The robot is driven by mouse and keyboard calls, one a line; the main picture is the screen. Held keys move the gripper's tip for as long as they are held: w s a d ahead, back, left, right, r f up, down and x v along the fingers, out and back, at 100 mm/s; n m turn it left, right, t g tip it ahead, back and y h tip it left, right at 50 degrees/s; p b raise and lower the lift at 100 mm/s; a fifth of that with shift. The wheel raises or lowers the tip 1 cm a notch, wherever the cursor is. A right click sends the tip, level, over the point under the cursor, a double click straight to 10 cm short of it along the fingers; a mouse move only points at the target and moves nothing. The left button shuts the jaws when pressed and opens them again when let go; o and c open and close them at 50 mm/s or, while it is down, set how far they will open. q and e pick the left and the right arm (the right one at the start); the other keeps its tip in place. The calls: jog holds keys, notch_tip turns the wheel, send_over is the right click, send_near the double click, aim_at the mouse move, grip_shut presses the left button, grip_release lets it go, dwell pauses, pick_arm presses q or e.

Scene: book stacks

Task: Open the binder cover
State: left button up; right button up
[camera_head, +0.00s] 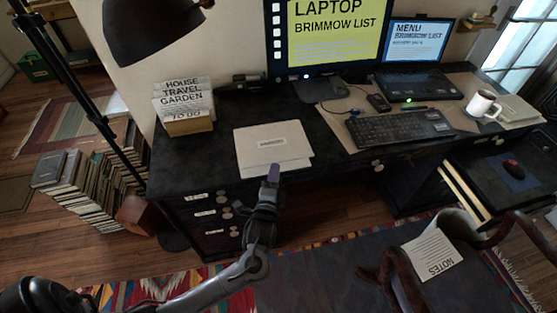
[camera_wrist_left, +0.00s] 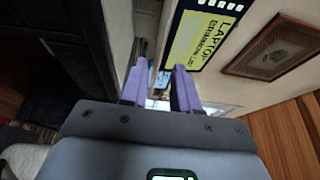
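The binder (camera_head: 262,141) is white with a small label on its cover. It lies flat on the black desk, left of the keyboard, and its cover looks shut. The binder is not clearly seen there. My right gripper is not in view.
On the desk (camera_head: 195,165) are a box of cards (camera_head: 186,105) to the left, a keyboard (camera_head: 400,127) and a laptop (camera_head: 418,84) to the right, and a monitor (camera_head: 335,35) behind. A black lamp (camera_head: 150,30) hangs at upper left. A chair with a notes sheet (camera_head: 432,254) stands in front.

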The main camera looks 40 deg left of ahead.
aim_at(278, 157)
pick_arm(q)
jog(key=b+x, duration=0.1)
jog(key=x, duration=0.4)
jog(key=shift+w, duration=0.25)
jog(key=shift+b+x, duration=0.45)
jog(key=shift+x, duration=0.4)
jog(key=shift+a, duration=0.1)
jog(key=shift+c, duration=0.3)
grip_shut()
